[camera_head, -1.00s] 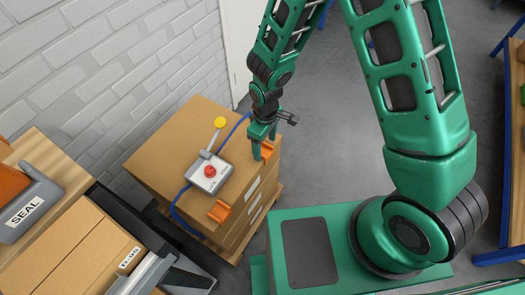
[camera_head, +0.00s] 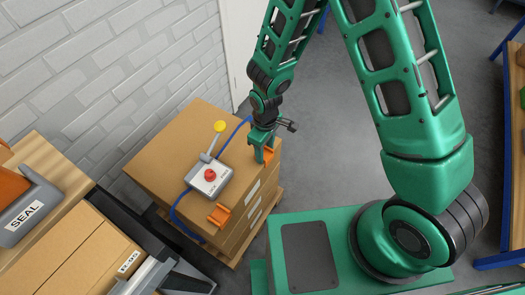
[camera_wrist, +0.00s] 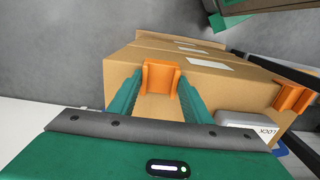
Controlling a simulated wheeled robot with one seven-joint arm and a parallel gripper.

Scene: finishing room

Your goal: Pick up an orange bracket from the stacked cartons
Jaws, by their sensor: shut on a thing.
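An orange bracket (camera_wrist: 160,77) is between the two green fingers of my gripper (camera_wrist: 158,95) in the wrist view. In the head view my gripper (camera_head: 264,157) points down at the far right corner of the stacked cartons (camera_head: 165,150). It is shut on this bracket (camera_head: 269,154), partly hidden by the fingers. I cannot tell whether the bracket still touches the carton top. A second orange bracket (camera_head: 219,215) lies near the front right edge of the top carton. It also shows at the right in the wrist view (camera_wrist: 292,97).
A grey box with a red button (camera_head: 210,175), a lever with a yellow knob (camera_head: 219,127) and a blue cable (camera_head: 176,211) sit on the top carton. A white brick wall (camera_head: 110,75) stands behind. A bench with the SEAL tool (camera_head: 25,215) is at left.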

